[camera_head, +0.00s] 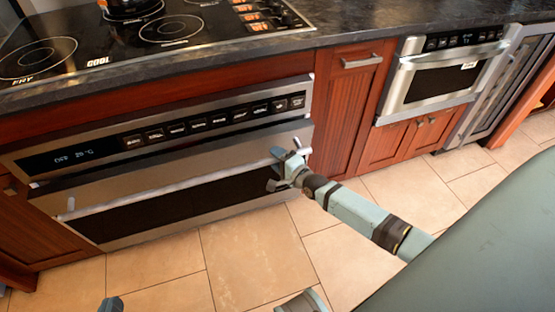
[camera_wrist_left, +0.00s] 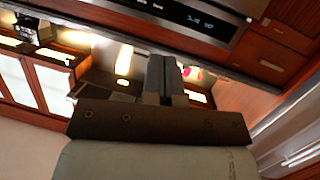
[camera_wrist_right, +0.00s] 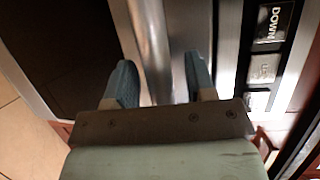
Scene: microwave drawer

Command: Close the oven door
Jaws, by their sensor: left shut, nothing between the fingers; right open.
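The oven door (camera_head: 165,209) has a steel frame and a dark window. It is tilted slightly outward, with a narrow dark gap under the control panel (camera_head: 190,121). Its long bar handle (camera_head: 170,187) runs along the upper part. My right gripper (camera_head: 285,163) is open at the handle's right end. In the right wrist view its fingers (camera_wrist_right: 162,82) stand on either side of the steel bar (camera_wrist_right: 150,45); I cannot tell whether they touch it. My left gripper (camera_head: 110,304) shows only a tip at the bottom edge. In the left wrist view its fingers (camera_wrist_left: 166,80) are shut and empty.
A black cooktop (camera_head: 120,45) with a pot (camera_head: 130,8) is set in the dark counter above the oven. A microwave drawer (camera_head: 440,78) and red wood cabinets (camera_head: 340,115) stand to the right. The tiled floor (camera_head: 250,260) before the oven is clear.

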